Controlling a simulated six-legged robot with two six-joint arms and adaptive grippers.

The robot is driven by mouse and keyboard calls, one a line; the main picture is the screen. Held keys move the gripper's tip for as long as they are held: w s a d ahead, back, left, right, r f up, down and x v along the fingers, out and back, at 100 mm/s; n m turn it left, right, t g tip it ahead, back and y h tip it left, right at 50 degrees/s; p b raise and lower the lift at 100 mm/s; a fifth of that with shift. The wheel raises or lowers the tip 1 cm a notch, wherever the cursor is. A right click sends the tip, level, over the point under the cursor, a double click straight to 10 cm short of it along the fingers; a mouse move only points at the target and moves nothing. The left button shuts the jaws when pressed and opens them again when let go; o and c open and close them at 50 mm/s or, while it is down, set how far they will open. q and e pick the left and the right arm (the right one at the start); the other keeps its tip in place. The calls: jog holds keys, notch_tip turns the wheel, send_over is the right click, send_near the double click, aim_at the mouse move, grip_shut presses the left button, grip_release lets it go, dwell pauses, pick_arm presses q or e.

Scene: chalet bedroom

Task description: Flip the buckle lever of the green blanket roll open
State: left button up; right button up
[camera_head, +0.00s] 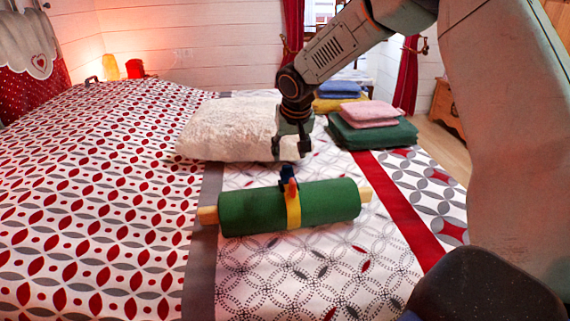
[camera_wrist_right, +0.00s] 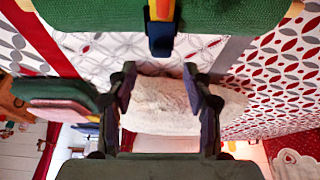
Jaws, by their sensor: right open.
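The green blanket roll (camera_head: 252,211) lies on the bed with a pale wooden rod end at each side. A yellow strap (camera_head: 293,212) goes round it, with an orange piece (camera_head: 291,188) and a dark blue buckle part (camera_head: 287,174) standing up on top. In the right wrist view the roll (camera_wrist_right: 85,14) is along the top edge, with the blue part (camera_wrist_right: 161,38) pointing down towards the fingers. My right gripper (camera_head: 291,155) is open and empty, just beyond the buckle and apart from it; its fingers (camera_wrist_right: 160,75) also show in the wrist view. My left gripper is out of view.
A fluffy white cushion (camera_head: 225,130) lies behind the roll, close to my right gripper. Folded green (camera_head: 372,134) and pink (camera_head: 370,112) cloths are stacked to the right. The patterned bed cover (camera_head: 110,220) is clear at left and in front.

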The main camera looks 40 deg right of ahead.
aim_at(287, 165)
jog(key=b+x, duration=0.1)
jog(key=x, duration=0.4)
jog(key=shift+w+f, duration=0.1)
jog(key=shift+f, duration=0.05)
grip_shut()
dwell(0.4)
